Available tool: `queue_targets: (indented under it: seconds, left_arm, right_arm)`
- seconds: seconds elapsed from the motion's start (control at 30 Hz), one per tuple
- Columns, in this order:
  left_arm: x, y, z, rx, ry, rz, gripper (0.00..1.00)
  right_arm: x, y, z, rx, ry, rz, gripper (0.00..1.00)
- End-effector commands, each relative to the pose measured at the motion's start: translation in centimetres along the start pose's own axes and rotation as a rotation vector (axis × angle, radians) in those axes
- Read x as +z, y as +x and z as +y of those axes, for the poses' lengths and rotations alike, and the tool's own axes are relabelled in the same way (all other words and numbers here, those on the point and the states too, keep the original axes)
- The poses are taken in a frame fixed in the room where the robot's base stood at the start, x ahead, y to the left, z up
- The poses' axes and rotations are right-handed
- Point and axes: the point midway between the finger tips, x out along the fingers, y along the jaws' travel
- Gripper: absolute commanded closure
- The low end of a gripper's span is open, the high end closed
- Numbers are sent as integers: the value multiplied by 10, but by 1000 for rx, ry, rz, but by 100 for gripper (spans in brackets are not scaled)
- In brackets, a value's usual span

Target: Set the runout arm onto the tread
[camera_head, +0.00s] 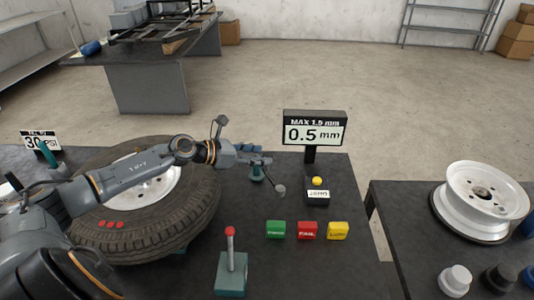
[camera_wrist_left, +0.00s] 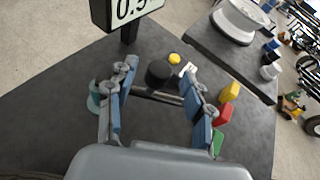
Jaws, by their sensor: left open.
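The runout arm is a teal post (camera_head: 257,174) with a thin dark arm ending in a grey round tip (camera_head: 280,190); it stands right of the tyre, partly hidden by my gripper. The tip appears apart from the tread (camera_head: 165,243) of the big black tyre. My left gripper (camera_head: 263,159) is just above the post. In the left wrist view its fingers (camera_wrist_left: 160,72) are spread, with a dark rod (camera_wrist_left: 158,96) crossing between them and the teal base (camera_wrist_left: 96,97) beside the left finger. I cannot tell whether they touch. My right gripper is not in view.
A display (camera_head: 314,131) reads 0.5 mm, with a yellow-buttoned box (camera_head: 317,194) before it. Green (camera_head: 276,230), red (camera_head: 307,231) and yellow (camera_head: 338,231) blocks and a red-knobbed lever (camera_head: 231,265) stand in front. A bare white rim (camera_head: 485,195) is on the right table.

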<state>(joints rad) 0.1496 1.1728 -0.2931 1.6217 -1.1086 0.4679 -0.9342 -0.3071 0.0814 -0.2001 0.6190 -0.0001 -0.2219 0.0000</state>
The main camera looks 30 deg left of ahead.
Motion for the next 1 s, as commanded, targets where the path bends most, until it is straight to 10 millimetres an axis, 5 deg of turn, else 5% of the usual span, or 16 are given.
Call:
queue_targets:
  seconds: [0.3, 0.63, 0.9, 1.0]
  left_arm:
    - [1, 29, 0, -1, 0, 0, 48]
    - [0, 32, -1, -2, 1, 2, 48]
    - [0, 32, -1, -2, 1, 1, 100]
    - [0, 32, -1, -2, 1, 1, 100]
  right_arm:
    - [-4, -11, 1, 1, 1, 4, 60]
    - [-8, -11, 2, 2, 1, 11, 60]
    - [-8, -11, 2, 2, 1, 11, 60]
    - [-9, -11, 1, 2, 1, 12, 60]
